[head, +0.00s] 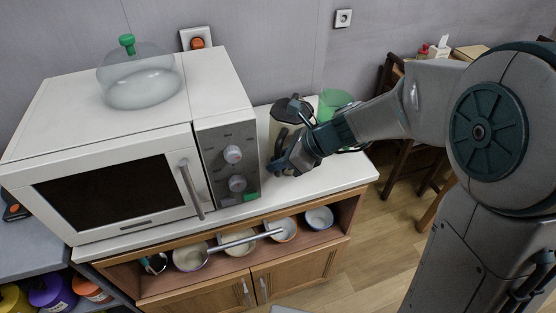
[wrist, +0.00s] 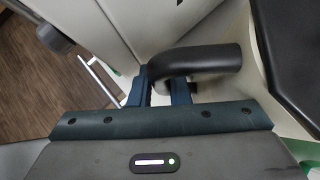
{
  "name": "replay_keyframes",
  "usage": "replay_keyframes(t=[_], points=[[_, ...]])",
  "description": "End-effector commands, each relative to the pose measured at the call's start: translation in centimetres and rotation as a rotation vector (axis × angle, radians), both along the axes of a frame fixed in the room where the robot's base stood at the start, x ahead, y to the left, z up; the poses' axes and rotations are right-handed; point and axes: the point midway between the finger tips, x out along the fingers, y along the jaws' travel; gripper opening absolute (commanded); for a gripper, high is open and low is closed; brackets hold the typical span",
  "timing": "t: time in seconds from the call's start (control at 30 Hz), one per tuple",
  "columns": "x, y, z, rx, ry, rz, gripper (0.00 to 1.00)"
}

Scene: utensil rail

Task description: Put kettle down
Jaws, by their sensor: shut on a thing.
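The kettle (head: 278,124) has a pale body and a dark top, and is in the head view on the right part of the white counter, beside the microwave. It looks upright, but I cannot tell whether its base touches the counter. My gripper (head: 281,168) reaches it from the right and covers part of it. In the wrist view my gripper's fingers (wrist: 163,92) are shut on the kettle's dark handle (wrist: 205,62). Part of the kettle's body shows at the right edge of the wrist view.
The white microwave (head: 115,150) stands close on the left, with a clear dome (head: 140,85) on top. A green container (head: 334,102) is behind my gripper. The counter (head: 335,180) is clear at its front right. Several bowls sit on the shelf below.

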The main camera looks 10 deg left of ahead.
Motion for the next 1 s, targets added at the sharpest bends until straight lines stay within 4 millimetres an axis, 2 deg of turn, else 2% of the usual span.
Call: replay_keyframes(t=[0.1,0.13,0.2,0.57,1.0], points=[[0.1,0.0,-0.3,0.002,-0.003,0.000,0.00],[0.0,0.0,-0.3,0.000,0.000,0.000,0.24],[0.0,0.0,-0.2,0.000,0.000,0.000,0.38],[0.0,0.0,0.3,0.000,-0.001,0.000,0.38],[-0.5,-6.2,6.4,0.000,-0.004,-0.003,0.38]])
